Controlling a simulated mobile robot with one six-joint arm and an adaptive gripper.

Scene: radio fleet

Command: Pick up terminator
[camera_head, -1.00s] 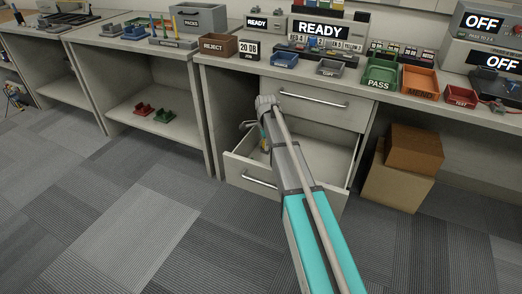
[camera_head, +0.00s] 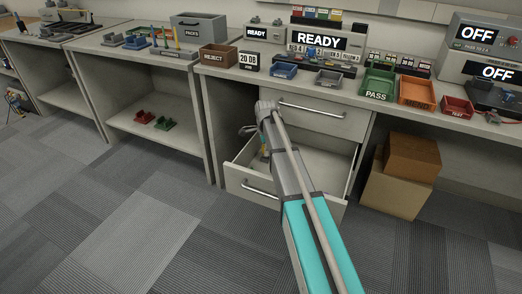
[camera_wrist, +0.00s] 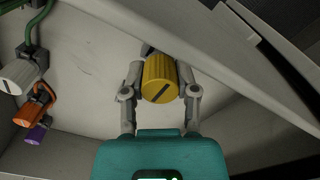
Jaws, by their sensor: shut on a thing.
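A yellow cylinder with a dark slot in its end (camera_wrist: 160,80), which looks like the terminator, sits between the two fingers of my gripper (camera_wrist: 160,72) in the wrist view. The fingers are shut on its sides. Its far end is hidden. In the head view, my gripper (camera_head: 264,148) is small, low at the left part of the open lower drawer (camera_head: 322,168), partly covered by my arm. I cannot make out the yellow piece there.
In the wrist view, a white connector on a green cable (camera_wrist: 20,75), an orange one (camera_wrist: 33,108) and a purple one (camera_wrist: 36,134) lie left of my gripper. A pale drawer wall (camera_wrist: 215,50) runs close beyond the fingers. Cardboard boxes (camera_head: 397,190) stand right of the drawer.

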